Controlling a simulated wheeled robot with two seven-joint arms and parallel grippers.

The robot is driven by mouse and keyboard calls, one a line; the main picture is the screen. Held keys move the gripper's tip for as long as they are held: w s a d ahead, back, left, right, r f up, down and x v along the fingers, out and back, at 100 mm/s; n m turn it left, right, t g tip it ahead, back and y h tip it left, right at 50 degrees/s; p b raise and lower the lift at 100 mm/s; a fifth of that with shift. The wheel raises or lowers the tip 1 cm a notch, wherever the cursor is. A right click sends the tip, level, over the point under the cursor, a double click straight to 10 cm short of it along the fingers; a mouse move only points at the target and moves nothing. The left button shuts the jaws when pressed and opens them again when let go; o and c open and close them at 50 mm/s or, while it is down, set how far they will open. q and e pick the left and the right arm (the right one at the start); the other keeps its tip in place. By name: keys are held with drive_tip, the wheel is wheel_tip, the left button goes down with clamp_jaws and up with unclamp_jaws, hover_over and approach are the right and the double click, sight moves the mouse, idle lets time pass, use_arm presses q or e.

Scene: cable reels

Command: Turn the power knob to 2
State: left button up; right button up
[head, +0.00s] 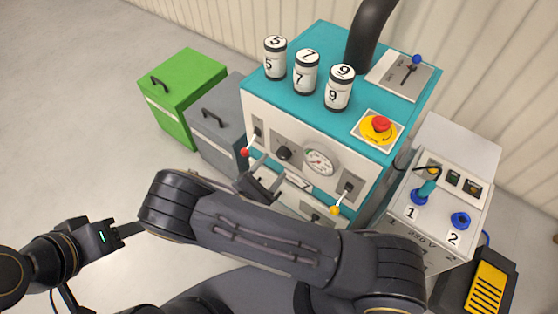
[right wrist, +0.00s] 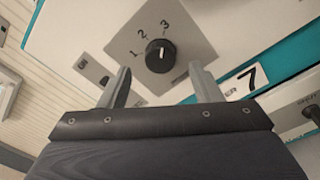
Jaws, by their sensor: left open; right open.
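The power knob (head: 284,153) is a small black dial on the white front panel of the teal-topped machine. In the right wrist view the knob (right wrist: 160,55) sits on a grey plate marked 1, 2 and 3. Its white mark points up in that view, seemingly nearer the 3 than the 2. My right gripper (head: 267,179) is open in front of the panel, just below the knob. In its wrist view the open fingers (right wrist: 159,71) stand either side of and short of the knob, apart from it. My left gripper (head: 130,229) is open and empty, away from the machine.
A red-tipped lever (head: 245,152), a gauge (head: 319,161) and a yellow-tipped lever (head: 335,210) flank the knob. Numbered cylinders (head: 306,72) and a red stop button (head: 381,124) are on top. A socket box (head: 430,220) stands right, a green cabinet (head: 190,90) left.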

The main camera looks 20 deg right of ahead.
sight(281, 156)
drive_tip(key=shift+x, duration=2.2)
drive_tip(key=c, duration=1)
drive_tip(key=shift+n, duration=0.3)
drive_tip(key=n+p, duration=0.1)
drive_tip(key=n, duration=0.2)
drive_tip(key=shift+r+n, duration=0.1)
drive_tip(key=shift+n, duration=0.3)
drive_tip(key=n+p, duration=0.1)
drive_tip(key=n, duration=0.3)
drive_tip(key=shift+w+a+n, duration=0.1)
drive_tip(key=shift+n, duration=0.6)
